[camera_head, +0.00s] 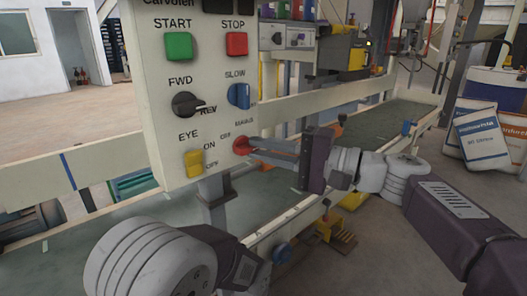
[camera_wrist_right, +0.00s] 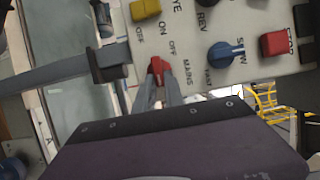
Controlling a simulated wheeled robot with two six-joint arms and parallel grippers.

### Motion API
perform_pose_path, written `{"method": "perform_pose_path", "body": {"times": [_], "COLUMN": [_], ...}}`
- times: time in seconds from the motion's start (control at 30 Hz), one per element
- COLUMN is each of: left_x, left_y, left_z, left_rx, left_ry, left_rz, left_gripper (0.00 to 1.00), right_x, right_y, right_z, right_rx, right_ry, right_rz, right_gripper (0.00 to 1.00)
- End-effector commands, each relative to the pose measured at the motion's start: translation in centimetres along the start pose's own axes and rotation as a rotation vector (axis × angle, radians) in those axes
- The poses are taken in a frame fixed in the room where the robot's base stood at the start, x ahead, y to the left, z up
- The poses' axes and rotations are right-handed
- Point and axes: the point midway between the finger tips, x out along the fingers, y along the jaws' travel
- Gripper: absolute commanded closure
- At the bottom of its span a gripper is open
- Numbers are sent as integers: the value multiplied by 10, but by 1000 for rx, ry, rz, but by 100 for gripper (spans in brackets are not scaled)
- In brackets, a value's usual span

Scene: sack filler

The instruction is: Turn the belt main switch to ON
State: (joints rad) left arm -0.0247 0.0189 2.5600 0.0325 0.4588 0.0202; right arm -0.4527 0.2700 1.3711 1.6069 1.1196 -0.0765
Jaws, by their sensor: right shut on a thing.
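The main switch is a red knob (camera_head: 241,146) at the lower right of the cream control panel (camera_head: 155,95), with MAINS printed beside it and OFF at its upper left. My right gripper (camera_head: 251,147) reaches it from the right, its two fingers shut on the knob. In the right wrist view the red knob (camera_wrist_right: 157,67) sits between the fingertips (camera_wrist_right: 158,80). Which mark the knob points to cannot be told, as the fingers cover part of it. My left arm shows at the bottom left of the head view, but its gripper does not.
Close to the red knob are a blue SLOW knob (camera_head: 238,95), a black FWD/REV knob (camera_head: 186,104) and a yellow EYE switch (camera_head: 194,163). Green START (camera_head: 178,46) and red STOP (camera_head: 236,44) buttons sit above. A conveyor belt (camera_head: 375,125) runs behind; filled sacks (camera_head: 480,138) stand right.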

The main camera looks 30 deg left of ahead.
Motion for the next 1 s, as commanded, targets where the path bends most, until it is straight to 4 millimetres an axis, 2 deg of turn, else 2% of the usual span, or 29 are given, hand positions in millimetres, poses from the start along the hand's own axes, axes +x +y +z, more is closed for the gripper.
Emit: {"method": "perform_pose_path", "body": {"times": [0.47, 0.5, 0.57, 0.87, 1.0], "left_x": [1, 1, 1, 1, -4], "left_y": [0, 0, 0, 0, 0], "left_z": [0, 0, 0, 0, 0], "left_rx": [0, 0, 0, 0, 0], "left_ry": [0, 0, 0, 0, 0], "left_rz": [0, 0, 0, 0, 0], "left_gripper": [64, 64, 64, 64, 64], "right_x": [0, 0, 0, -1, -19], "right_y": [2, 2, 2, 1, -1], "right_z": [0, 0, 0, 0, -1], "right_rx": [15, 15, 14, 12, 14], "right_ry": [-2, -2, -1, 0, 4], "right_rz": [-2, -2, -2, -3, -3], "right_gripper": [100, 81, 65, 65, 65]}}
